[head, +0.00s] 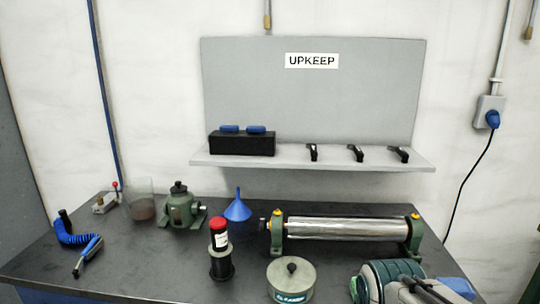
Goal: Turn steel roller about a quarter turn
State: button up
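The steel roller (345,228) is a shiny, bare metal cylinder lying horizontally between two green end stands with yellow caps, at the right of the dark bench. A dark knob or shaft end sticks out past the left stand (277,232). My gripper (428,292) is at the bottom right, in front of and below the roller's right end, and apart from it in the picture. Only dark parts beside a teal and white wrist show, and the frame edge cuts them off. I cannot tell whether its fingers are open or shut.
A lidded round tin (291,280) and a red-capped black bottle (220,250) stand in front of the roller. A blue funnel (238,208) and green pump-like device (182,208) are left. A blue item (458,286) lies beside my gripper. A shelf (310,158) hangs behind.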

aim_at(335, 227)
jog(key=u, duration=0.05)
jog(key=k, duration=0.5)
jog(key=u, duration=1.05)
jog(key=i, duration=1.45)
jog(key=z, duration=1.2)
jog(key=i, duration=0.2)
jog(key=z, duration=0.05)
